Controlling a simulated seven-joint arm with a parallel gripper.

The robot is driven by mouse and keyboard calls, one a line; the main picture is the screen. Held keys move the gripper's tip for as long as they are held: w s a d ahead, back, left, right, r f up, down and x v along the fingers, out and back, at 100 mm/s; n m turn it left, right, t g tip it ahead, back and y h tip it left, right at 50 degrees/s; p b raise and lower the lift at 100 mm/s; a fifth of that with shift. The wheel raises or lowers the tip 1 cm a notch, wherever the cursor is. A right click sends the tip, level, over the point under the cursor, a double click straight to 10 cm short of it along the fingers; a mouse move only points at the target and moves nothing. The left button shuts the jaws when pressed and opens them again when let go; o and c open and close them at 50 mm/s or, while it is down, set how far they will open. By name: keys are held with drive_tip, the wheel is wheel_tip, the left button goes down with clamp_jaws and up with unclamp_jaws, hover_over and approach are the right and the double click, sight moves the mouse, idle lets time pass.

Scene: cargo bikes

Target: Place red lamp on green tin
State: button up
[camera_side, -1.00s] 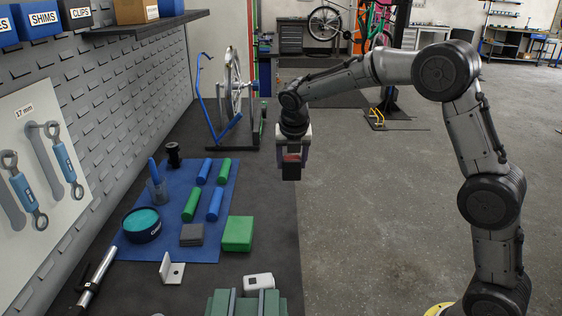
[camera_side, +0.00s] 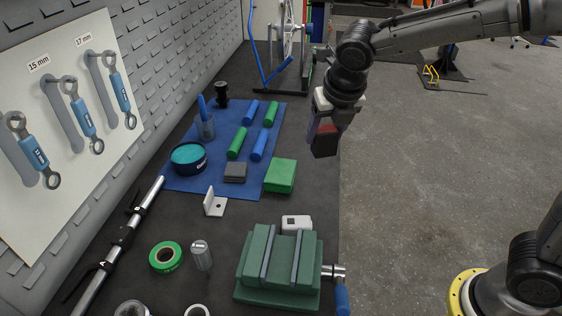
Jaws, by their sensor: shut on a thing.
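The red lamp (camera_side: 324,143), a small dark block with a red part, is held between the fingers of my gripper (camera_side: 327,126). The fingers are shut on it and cover part of its sides. The gripper is tilted slightly and holds the lamp in the air, up and to the right of the green tin in the picture. The green tin (camera_side: 280,176) is a low, square green box at the near right corner of the blue mat. Its top is bare, and the lamp is apart from it.
The blue mat (camera_side: 215,177) bears green and blue cylinders, dark plates (camera_side: 235,172), a teal-topped round tin (camera_side: 188,157) and a cup (camera_side: 205,127). A white box (camera_side: 296,223) and green vise (camera_side: 280,265) stand nearer. A bracket (camera_side: 214,203) lies left of them.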

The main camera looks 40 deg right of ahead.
drive_tip(key=w+f, duration=0.3)
drive_tip(key=w, duration=0.1)
drive_tip(key=w+a+f, duration=0.1)
drive_tip(key=w+f, duration=0.2)
drive_tip(key=w, duration=0.1)
drive_tip(key=w+a+f, duration=0.1)
drive_tip(key=w+f, duration=0.2)
drive_tip(key=w, duration=0.1)
drive_tip(key=shift+a, duration=0.15)
drive_tip(key=shift+w+f, duration=0.1)
drive_tip(key=shift+f, duration=1.55)
drive_tip(key=shift+f, duration=0.15)
drive_tip(key=o, duration=1.4)
